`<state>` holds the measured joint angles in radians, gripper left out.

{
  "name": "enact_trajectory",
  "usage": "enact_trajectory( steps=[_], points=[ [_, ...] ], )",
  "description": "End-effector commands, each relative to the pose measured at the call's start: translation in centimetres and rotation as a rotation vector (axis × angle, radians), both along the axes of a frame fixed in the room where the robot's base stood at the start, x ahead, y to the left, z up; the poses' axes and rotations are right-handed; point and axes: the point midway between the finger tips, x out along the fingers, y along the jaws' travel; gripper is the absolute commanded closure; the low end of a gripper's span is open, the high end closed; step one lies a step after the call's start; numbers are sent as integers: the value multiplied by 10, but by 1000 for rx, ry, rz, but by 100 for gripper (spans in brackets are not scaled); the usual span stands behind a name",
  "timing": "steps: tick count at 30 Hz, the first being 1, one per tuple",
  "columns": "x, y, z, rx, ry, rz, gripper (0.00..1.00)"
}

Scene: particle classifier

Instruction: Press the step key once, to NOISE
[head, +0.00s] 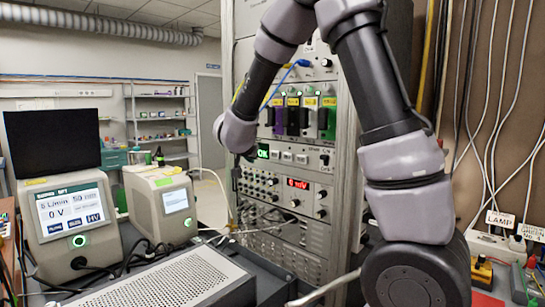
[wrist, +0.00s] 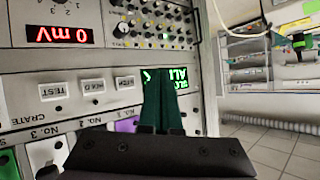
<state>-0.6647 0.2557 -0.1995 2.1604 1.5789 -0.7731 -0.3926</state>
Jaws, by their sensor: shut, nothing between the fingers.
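My gripper (wrist: 158,72) is shut and empty. In the wrist view, which shows the panel upside down, its dark green fingertips stand in front of the green-lit display (wrist: 181,77) and hide part of its text. A row of three pale rectangular keys lies beside that display: the nearest key (wrist: 125,82), whose label I cannot read surely, the middle key (wrist: 90,85), and the far key (wrist: 52,91), which seems to read TEST. In the head view the green display (head: 263,151) and the keys (head: 287,156) are at mid rack. I cannot tell whether the fingertips touch the panel.
A red display (wrist: 58,34) reads 0 mV on the module with several knobs. Several coloured modules (head: 294,116) sit above the keys in the head view. A blue cable (head: 279,83) hangs near them. Bench instruments (head: 70,218) and a perforated metal box (head: 180,279) stand left.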

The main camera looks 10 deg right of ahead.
Motion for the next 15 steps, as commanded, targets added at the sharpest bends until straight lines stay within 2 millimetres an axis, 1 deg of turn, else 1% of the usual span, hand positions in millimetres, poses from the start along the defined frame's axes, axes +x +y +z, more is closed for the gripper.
enact_trajectory(
  steps=[8,11,15],
  points=[
    [1,-2,1,1,-1,0,100],
    [5,-8,1,1,-1,-2,100],
    [14,-22,1,2,-1,-2,100]
  ],
)
